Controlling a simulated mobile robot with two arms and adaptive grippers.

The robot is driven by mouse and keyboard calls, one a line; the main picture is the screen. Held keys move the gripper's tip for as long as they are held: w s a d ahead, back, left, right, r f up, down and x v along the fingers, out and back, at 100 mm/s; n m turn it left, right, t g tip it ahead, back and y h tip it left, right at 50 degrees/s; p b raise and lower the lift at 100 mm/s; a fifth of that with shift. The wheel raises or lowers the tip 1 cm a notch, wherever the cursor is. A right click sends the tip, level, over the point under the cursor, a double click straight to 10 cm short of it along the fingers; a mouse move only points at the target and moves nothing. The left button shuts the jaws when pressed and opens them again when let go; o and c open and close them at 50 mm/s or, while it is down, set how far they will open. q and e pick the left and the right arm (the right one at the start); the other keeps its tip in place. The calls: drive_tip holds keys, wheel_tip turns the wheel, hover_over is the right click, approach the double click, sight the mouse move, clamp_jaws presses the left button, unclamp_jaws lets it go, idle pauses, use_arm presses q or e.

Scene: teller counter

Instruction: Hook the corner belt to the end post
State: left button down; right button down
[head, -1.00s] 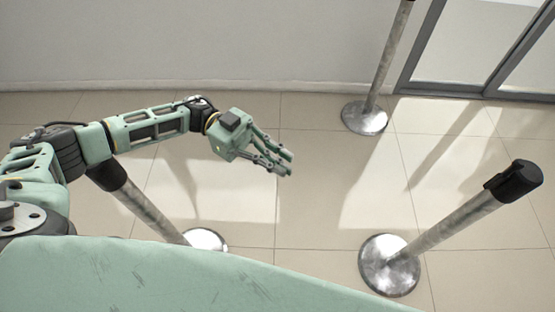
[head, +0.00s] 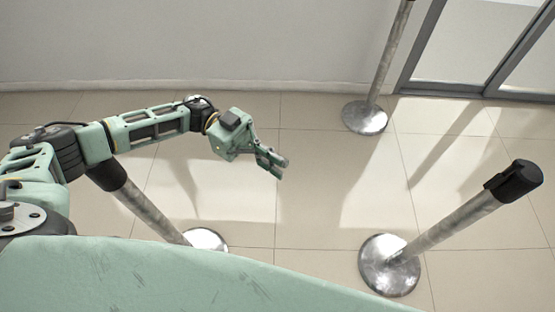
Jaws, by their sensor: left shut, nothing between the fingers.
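Three metal stanchion posts stand on the floor. The right front post (head: 455,222) has a black head (head: 513,181) and a round base. The back post (head: 388,62) rises out of the top of the view, so its head is hidden. The left post (head: 150,212) is partly behind my left arm, with its black upper part just below that arm. I cannot tell which is the corner post or the end post. No stretched belt shows. My left gripper (head: 277,168) is shut and empty, above the floor between the posts, touching none of them. My right gripper is out of view.
A glass door with a grey frame (head: 442,90) is at the back right, beside a pale wall (head: 200,45). The tiled floor (head: 320,200) between the posts is clear. My own green body fills the bottom.

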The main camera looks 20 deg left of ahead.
use_arm(q)
drive_tip(key=c, duration=2.5)
unclamp_jaws()
drive_tip(key=shift+c, duration=0.2)
drive_tip(key=o, duration=0.7)
drive_tip(key=shift+a, duration=0.1)
drive_tip(key=v, duration=1.2)
